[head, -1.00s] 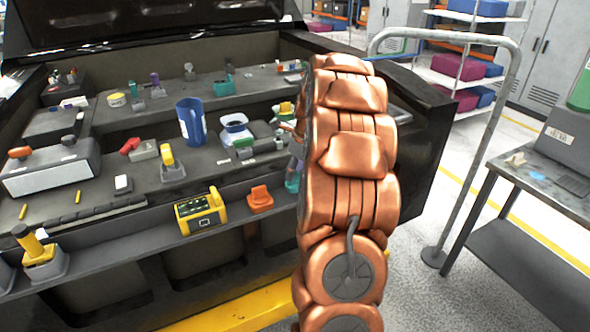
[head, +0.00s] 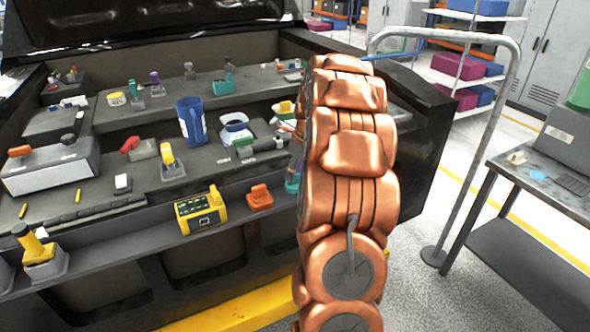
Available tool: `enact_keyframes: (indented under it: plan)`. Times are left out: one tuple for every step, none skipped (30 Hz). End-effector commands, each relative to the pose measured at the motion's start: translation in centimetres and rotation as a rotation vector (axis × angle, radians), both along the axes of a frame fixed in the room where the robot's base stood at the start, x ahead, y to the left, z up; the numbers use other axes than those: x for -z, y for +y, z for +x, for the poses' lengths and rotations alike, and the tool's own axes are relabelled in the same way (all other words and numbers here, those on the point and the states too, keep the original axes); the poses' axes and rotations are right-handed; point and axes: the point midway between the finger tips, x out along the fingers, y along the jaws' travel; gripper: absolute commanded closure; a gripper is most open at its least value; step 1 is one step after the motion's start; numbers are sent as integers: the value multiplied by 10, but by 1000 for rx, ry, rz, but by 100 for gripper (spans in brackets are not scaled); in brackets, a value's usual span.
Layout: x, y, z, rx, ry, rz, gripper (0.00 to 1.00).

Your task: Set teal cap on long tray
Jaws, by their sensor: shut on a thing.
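My copper arm (head: 348,190) rises through the middle of the head view. It hides its own far end, so my gripper and anything in it cannot be made out. A teal piece (head: 292,185) shows at the arm's left edge, partly covered, beside an orange piece (head: 260,197) on the front ledge. Another teal piece (head: 224,86) stands on the upper rear shelf. I cannot tell which of these, if either, is the teal cap. The long tray cannot be picked out with certainty; part of the work area is behind my arm.
A blue mug (head: 190,121) stands mid-bench, left of a white-rimmed bowl (head: 235,121). A yellow device (head: 201,212) sits on the front ledge. Small tools and grey boxes crowd the left. A metal rail (head: 480,140) and a side table (head: 530,190) stand right, with open floor between.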

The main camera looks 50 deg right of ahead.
Motion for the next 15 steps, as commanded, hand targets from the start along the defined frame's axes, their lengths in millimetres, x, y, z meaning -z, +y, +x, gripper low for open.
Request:
enact_keyframes:
  plan:
    - [1, 0, 0, 0, 0, 0, 91]
    - [1, 0, 0, 0, 0, 0, 91]
    - [2, 0, 0, 0, 0, 0, 91]
    - [2, 0, 0, 0, 0, 0, 91]
    - [3, 0, 0, 0, 0, 0, 91]
    - [4, 0, 0, 0, 0, 0, 91]
    - [4, 0, 0, 0, 0, 0, 91]
    - [4, 0, 0, 0, 0, 0, 91]
    - [5, 0, 0, 0, 0, 0, 91]
    - [5, 0, 0, 0, 0, 0, 91]
    - [6, 0, 0, 0, 0, 0, 91]
    - [6, 0, 0, 0, 0, 0, 91]
    - [7, 0, 0, 0, 0, 0, 91]
    - [7, 0, 0, 0, 0, 0, 91]
    - [8, 0, 0, 0, 0, 0, 91]
